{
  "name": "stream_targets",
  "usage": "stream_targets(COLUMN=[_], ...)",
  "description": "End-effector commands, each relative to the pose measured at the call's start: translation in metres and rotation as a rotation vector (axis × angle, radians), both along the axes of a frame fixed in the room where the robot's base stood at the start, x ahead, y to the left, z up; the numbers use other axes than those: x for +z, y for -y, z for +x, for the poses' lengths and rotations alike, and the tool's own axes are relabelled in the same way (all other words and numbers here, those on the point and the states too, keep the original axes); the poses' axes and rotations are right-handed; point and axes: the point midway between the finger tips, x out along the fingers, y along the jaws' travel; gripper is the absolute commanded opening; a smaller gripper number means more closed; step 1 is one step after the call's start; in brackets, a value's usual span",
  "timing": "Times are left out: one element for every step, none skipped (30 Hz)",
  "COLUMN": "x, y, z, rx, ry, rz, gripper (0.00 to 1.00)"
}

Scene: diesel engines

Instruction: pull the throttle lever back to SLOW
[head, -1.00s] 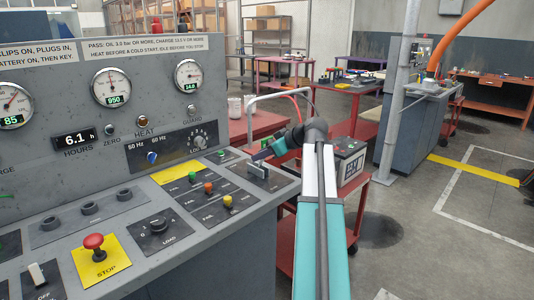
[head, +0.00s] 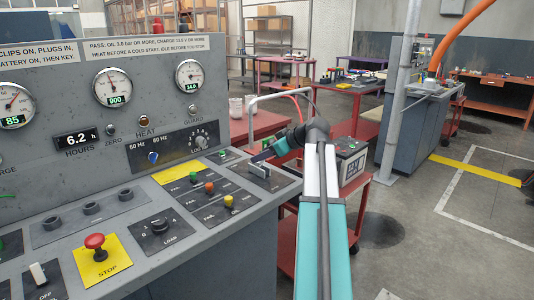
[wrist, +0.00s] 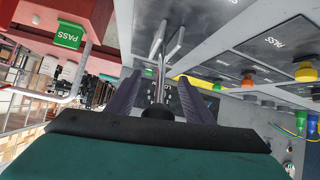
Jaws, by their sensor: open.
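The throttle lever (wrist: 160,72) is a thin metal rod with a dark round knob at its end. In the wrist view it rises from a pale metal slotted bracket (wrist: 175,42) on a dark panel plate. My gripper (wrist: 158,92) is open, with one finger on each side of the lever and a visible gap to both. In the head view my gripper (head: 262,156) is over the bracket (head: 259,170) at the console's right end. The lever is mostly hidden there, and I cannot read any SLOW mark.
The console has a red STOP button (head: 95,243), a LOAD knob (head: 159,226) and several coloured push buttons beside the lever plate. The speed gauge (head: 112,89) shows 900. A red cart (head: 359,193) with a tester stands close right of the console. Open floor lies further right.

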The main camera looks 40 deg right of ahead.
Motion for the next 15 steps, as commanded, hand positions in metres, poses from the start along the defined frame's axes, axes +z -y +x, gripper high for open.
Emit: stream_targets(x=[0.001,0.002,0.003,0.004,0.005,0.007,0.009,0.011,0.014,0.016,0.019,0.022,0.025,0.028,0.031], y=[0.0,0.0,0.001,0.001,0.001,0.002,0.002,0.003,0.004,0.005,0.005,0.006,0.007,0.008,0.009], z=[-0.001,-0.002,-0.004,-0.006,-0.008,-0.011,-0.013,-0.016,-0.02,-0.024,-0.027,-0.032,-0.036,-0.04,-0.045], rx=[0.0,0.0,0.0,0.0,0.0,0.0,-0.001,-0.002,-0.002,-0.002,-0.002,-0.002,-0.002,-0.002,-0.002], ry=[0.0,0.0,0.0,0.0,0.0,0.0,0.0,0.001,0.002,0.001,0.0,0.001,0.001,0.001,0.001], rz=[0.0,0.0,0.0,0.0,0.0,0.0,-0.001,-0.001,-0.001,-0.002,-0.001,-0.002,-0.002,-0.002,-0.002], gripper=[0.47,0.47,0.47,0.47,0.47,0.47,0.47,0.47,0.47,0.47,0.47,0.47,0.47,0.47,0.47])
